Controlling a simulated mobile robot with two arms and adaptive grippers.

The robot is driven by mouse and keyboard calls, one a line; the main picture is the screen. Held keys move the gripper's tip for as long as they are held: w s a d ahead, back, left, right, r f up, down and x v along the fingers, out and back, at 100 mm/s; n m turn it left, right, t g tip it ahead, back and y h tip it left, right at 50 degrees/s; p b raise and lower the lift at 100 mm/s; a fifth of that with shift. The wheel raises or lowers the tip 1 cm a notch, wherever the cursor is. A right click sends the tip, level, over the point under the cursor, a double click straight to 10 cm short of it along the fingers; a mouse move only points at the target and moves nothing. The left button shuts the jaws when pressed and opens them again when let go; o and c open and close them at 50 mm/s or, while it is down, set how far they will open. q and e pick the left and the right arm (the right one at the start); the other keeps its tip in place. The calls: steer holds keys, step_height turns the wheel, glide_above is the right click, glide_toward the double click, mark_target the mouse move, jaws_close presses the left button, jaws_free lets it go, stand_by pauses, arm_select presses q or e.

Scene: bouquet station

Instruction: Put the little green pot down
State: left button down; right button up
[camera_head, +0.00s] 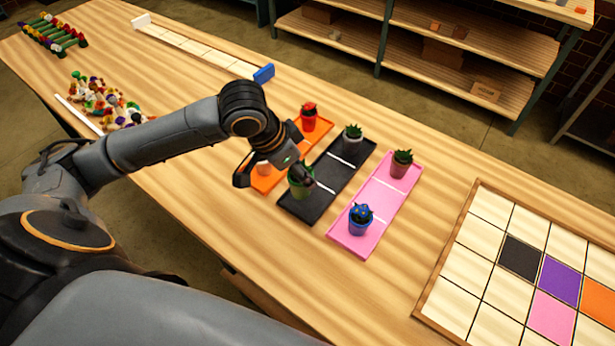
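The little green pot (298,190) with a spiky plant stands upright on the near half of the black tray (322,204). My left gripper (272,180) is just above and beside it, with its fingers spread wide apart. One dark finger overlaps the pot's plant in the picture, and I cannot tell whether it touches. The pot seems to rest on the tray, though its base is partly hard to see. My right gripper is not in view.
A grey pot (352,139) shares the black tray. The orange tray (261,186) holds a red pot (309,122) and a partly hidden pot. The pink tray (345,240) holds a blue pot (360,224) and a brown pot (400,168). A gridded board (470,238) lies at right.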

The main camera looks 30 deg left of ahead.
mark_target(307, 170)
arm_select(q)
steer(key=w+f, duration=0.1)
steer(key=f, duration=0.1)
steer(key=w+f+p, duration=0.1)
steer(key=w+f, duration=0.1)
steer(key=f, duration=0.1)
steer(key=w+f+p, duration=0.1)
steer(key=f, duration=0.2)
steer(key=shift+w+a+f, duration=0.15)
steer(key=shift+w+a, duration=0.15)
steer(key=shift+w, duration=0.05)
steer(key=shift+f, duration=0.25)
steer(key=shift+f, duration=0.15)
steer(key=c, duration=0.6)
jaws_free()
steer(key=shift+o, duration=0.2)
steer(key=shift+s+a+r, duration=0.15)
steer(key=shift+r, duration=0.4)
steer(key=b+v, duration=0.1)
steer(key=v, duration=1)
